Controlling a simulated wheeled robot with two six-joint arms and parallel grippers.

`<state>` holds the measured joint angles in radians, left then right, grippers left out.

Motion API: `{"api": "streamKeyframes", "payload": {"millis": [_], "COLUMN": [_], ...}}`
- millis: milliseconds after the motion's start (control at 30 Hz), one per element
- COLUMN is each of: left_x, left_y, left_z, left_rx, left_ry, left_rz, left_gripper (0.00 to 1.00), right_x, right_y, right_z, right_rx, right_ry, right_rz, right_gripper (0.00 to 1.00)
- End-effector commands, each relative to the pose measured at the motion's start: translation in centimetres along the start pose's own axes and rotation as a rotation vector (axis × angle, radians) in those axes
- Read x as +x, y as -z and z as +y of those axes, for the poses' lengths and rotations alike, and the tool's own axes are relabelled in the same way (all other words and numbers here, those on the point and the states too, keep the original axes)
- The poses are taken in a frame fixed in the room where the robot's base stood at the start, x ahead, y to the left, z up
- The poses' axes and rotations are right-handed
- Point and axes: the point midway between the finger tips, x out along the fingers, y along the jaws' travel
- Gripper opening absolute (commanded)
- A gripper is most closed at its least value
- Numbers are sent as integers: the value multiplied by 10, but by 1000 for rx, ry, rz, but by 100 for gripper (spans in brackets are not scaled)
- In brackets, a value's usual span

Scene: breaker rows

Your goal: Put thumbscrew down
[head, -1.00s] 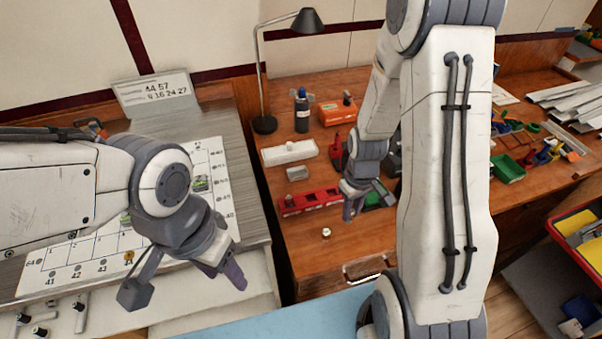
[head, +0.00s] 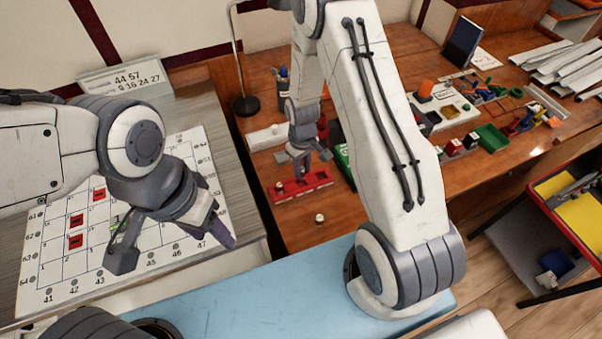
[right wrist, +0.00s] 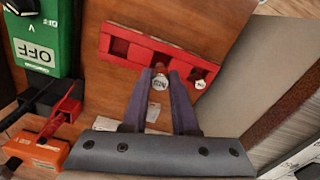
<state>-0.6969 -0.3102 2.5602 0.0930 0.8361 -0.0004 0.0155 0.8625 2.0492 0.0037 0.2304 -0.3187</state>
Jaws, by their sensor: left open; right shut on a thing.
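A red tray (head: 290,192) with square pockets lies on the wooden bench; it also shows in the right wrist view (right wrist: 140,55). My right gripper (head: 303,172) is over the tray's middle. In the right wrist view its fingers are shut on a pale thumbscrew (right wrist: 160,82), at the tray's near edge; whether it touches the tray is unclear. Another pale thumbscrew (right wrist: 200,84) sits at the tray's right end in that view. A small pale thumbscrew-like piece (head: 320,219) stands on the bench in front of the tray. My left gripper (head: 175,255) is open and empty above the numbered white board.
The white board (head: 60,270) at left carries several red pieces. A lamp (head: 245,105) stands behind.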

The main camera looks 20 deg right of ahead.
Motion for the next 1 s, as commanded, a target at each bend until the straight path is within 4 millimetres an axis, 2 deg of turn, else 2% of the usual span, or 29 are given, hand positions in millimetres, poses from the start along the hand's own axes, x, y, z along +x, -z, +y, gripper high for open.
{"api": "streamKeyframes", "payload": {"millis": [133, 400, 800, 833, 900, 1000], "left_x": [-4, -12, -8, -8, -9, -9], "left_y": [0, 1, 0, 0, 0, 1], "left_z": [0, 1, 1, 1, 1, 1], "left_rx": [0, -1, -1, -1, 0, 0], "left_ry": [0, 0, 0, 0, 0, 0], "left_rz": [0, 0, 0, 0, 0, 0], "left_gripper": [53, 53, 53, 53, 53, 53], "right_x": [8, 40, 48, 47, 46, 46], "right_y": [4, 3, 3, 3, 3, 3], "right_z": [-2, 0, 0, 0, 0, 0], "right_rx": [3, 4, 4, 4, 4, 4], "right_ry": [1, 0, 0, 0, 0, 0], "right_rz": [-2, -1, 0, 0, 0, 0], "right_gripper": [0, 0, 0, 30, 57, 57]}}
